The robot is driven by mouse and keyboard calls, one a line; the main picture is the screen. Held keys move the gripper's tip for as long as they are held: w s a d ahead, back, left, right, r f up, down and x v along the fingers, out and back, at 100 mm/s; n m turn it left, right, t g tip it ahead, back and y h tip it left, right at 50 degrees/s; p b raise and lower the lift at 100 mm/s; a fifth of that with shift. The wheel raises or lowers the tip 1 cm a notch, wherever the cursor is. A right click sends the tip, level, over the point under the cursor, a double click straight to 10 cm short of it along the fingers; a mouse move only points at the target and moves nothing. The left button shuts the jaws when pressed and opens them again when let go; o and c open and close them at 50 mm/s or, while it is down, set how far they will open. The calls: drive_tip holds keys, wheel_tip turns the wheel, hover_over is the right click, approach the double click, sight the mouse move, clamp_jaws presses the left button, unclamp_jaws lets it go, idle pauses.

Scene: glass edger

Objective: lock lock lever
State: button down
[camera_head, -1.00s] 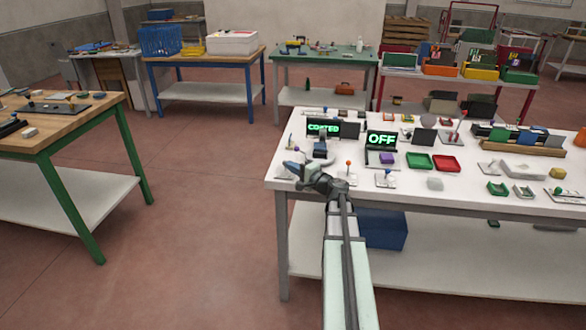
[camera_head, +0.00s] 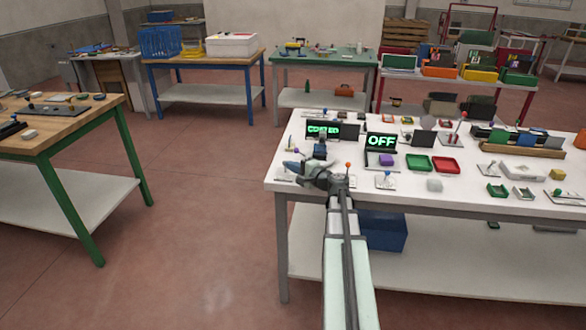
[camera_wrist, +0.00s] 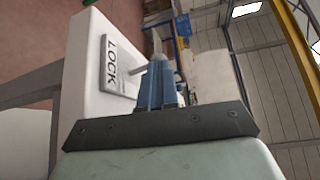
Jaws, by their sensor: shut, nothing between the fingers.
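The lock plate (camera_wrist: 113,66), a pale plate marked LOCK, lies on the white table in the wrist view, just left of my fingers. A thin grey lever (camera_wrist: 139,69) shows between the plate and my gripper (camera_wrist: 158,64). The blue fingers are shut and empty; they look close to the lever, but I cannot tell whether they touch it. In the head view my gripper (camera_head: 291,165) is over the table's front left corner, beside a pale plate (camera_head: 284,174) that it partly hides.
On the white table (camera_head: 461,188), a screen reading OFF (camera_head: 381,141) and a partly hidden green-lettered screen (camera_head: 323,131) stand behind my gripper. An orange-knobbed lever (camera_head: 347,164) and a blue-knobbed lever (camera_head: 387,176) stand to its right. Floor left of the table is clear.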

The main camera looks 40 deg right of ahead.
drive_tip(key=shift+w+d+r, duration=0.1)
drive_tip(key=shift+w+d+r+m+g, duration=0.2)
drive_tip(key=shift+w+d+m+g, duration=0.15)
drive_tip(key=shift+m+g, duration=0.2)
drive_tip(key=shift+w+d+r+m+g, duration=0.1)
drive_tip(key=shift+w+d+m+g, duration=0.15)
drive_tip(key=shift+m+g, duration=0.4)
drive_tip(key=shift+s, duration=0.1)
drive_tip(key=d+r+v, duration=0.1)
drive_tip(key=v, duration=1.2)
drive_tip(key=shift+r, duration=0.35)
drive_tip(key=shift+d, duration=0.1)
